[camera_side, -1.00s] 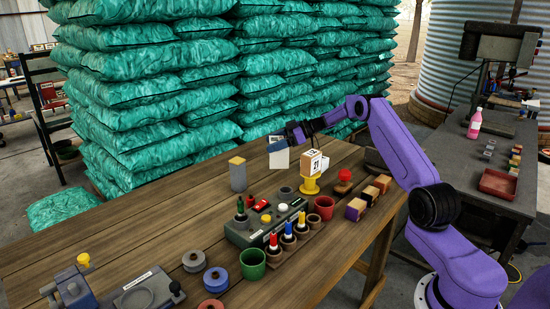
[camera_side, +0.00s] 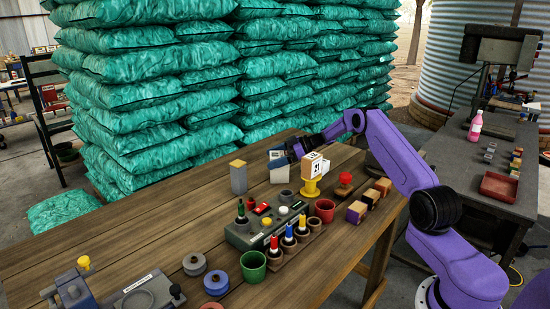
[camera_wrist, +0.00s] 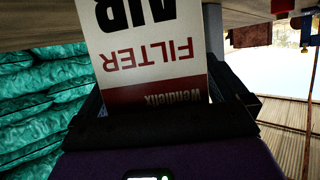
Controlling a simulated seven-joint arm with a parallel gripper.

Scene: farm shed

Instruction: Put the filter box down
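The filter box is white with a dark red band and reads "AIR FILTER" in the wrist view (camera_wrist: 150,45). In the side view the box (camera_side: 279,174) is upright, low over the far part of the wooden table (camera_side: 150,230). I cannot tell whether its bottom touches the wood. My gripper (camera_side: 278,157) is shut on its upper part, and its dark fingers show on both sides of the box in the wrist view (camera_wrist: 165,100).
A block calendar (camera_side: 312,165) on a yellow stand is close to the box's right. A grey box with a yellow top (camera_side: 238,178) stands to its left. A grey cup (camera_side: 285,197) and a control box (camera_side: 262,226) are in front. The table's left part is largely clear.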

